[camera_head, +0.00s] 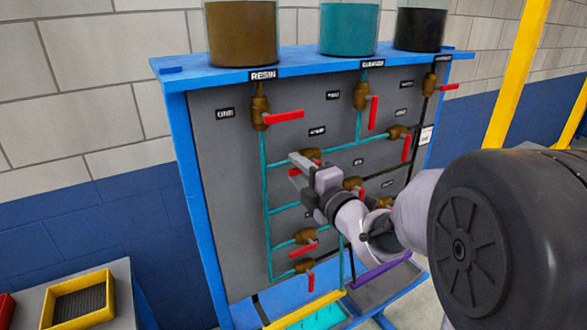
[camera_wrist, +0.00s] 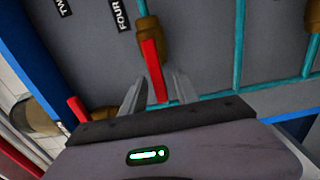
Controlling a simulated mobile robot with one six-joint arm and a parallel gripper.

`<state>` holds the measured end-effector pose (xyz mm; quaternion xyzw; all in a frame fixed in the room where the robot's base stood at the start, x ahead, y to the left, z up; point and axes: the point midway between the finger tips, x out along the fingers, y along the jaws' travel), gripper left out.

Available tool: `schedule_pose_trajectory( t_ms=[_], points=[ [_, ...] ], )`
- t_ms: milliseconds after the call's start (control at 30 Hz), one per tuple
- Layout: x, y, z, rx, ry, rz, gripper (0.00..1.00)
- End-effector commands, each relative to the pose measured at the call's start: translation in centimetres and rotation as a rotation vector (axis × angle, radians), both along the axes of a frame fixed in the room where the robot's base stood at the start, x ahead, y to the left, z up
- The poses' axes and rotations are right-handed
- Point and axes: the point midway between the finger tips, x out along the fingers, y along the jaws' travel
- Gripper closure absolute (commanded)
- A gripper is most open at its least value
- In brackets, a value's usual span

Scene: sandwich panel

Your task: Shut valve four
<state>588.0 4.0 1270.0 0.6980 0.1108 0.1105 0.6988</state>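Valve four has a brown body (camera_head: 310,153) on a teal branch pipe of the grey panel, under a small label that is hard to read in the head view. In the wrist view its FOUR label (camera_wrist: 121,14) is clear beside the brown body (camera_wrist: 153,38). Its red handle (camera_wrist: 154,72) points from the body toward the main teal pipe, apparently along its branch. My gripper (camera_wrist: 158,92) is open, with a finger on each side of the handle and visible gaps. In the head view my gripper (camera_head: 298,165) is at the valve and partly covers it.
Other red-handled valves surround it: under RESIN (camera_head: 283,117), under the teal tank (camera_head: 374,113), at right (camera_head: 406,148) and below (camera_head: 302,250). Teal pipes (camera_head: 266,200) run across the panel. A yellow bin (camera_head: 80,300) stands at lower left.

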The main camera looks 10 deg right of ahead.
Motion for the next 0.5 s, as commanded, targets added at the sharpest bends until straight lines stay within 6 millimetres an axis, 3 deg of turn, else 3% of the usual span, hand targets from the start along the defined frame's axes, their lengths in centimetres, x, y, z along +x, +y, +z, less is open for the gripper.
schedule_pose_trajectory(
  t_ms=[167,333,500],
  points=[
    [-0.02,-0.02,0.03,0.000,0.000,0.000,0.64],
    [-0.02,-0.03,0.03,0.000,0.000,0.000,0.97],
    [-0.04,-0.03,0.03,0.001,0.000,0.000,1.00]
  ],
)
